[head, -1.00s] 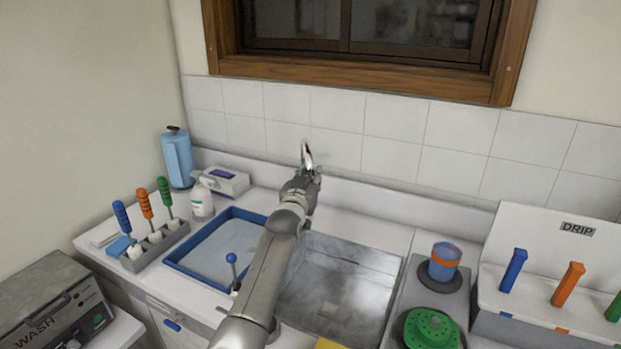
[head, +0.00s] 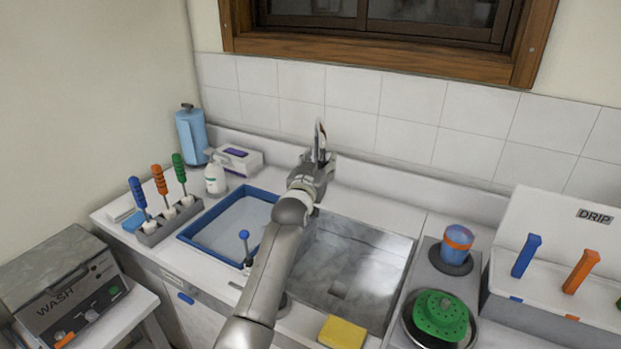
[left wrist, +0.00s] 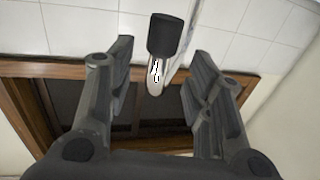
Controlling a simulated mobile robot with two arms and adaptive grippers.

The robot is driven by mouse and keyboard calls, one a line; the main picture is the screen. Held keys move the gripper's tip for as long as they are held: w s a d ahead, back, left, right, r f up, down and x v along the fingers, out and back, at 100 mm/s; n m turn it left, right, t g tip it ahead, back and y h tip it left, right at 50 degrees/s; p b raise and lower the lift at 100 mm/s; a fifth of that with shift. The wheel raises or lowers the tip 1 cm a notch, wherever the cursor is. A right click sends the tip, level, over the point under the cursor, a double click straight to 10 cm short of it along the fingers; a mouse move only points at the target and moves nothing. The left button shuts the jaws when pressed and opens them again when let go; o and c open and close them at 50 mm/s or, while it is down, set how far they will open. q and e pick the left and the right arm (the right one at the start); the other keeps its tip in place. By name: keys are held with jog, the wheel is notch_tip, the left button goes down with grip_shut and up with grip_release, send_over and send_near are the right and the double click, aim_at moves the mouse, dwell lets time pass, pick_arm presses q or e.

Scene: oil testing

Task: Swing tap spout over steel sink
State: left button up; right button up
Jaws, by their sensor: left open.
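The chrome tap spout (head: 319,135) stands at the back of the counter, in front of the tiles. My left gripper (head: 319,163) is at it, open. In the left wrist view the spout (left wrist: 156,78), with its black tip (left wrist: 166,36), shows between the spread fingers of my left gripper (left wrist: 160,90), with gaps on both sides. The steel sink (head: 375,255) is to the right of my left arm. The tap's base is hidden behind the gripper. My right gripper is not in view.
A blue-rimmed basin (head: 204,219) lies left of the arm, with a blue-knobbed lever (head: 244,236) at its front. A soap bottle (head: 215,178) and white box (head: 240,160) stand behind it. A yellow sponge (head: 342,332) lies at the steel sink's front edge. An orange-and-blue cup (head: 457,243) stands right.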

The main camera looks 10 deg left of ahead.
pick_arm(q)
jog(key=s, duration=0.8)
jog(key=shift+s+a, duration=0.15)
jog(key=shift+a, duration=0.3)
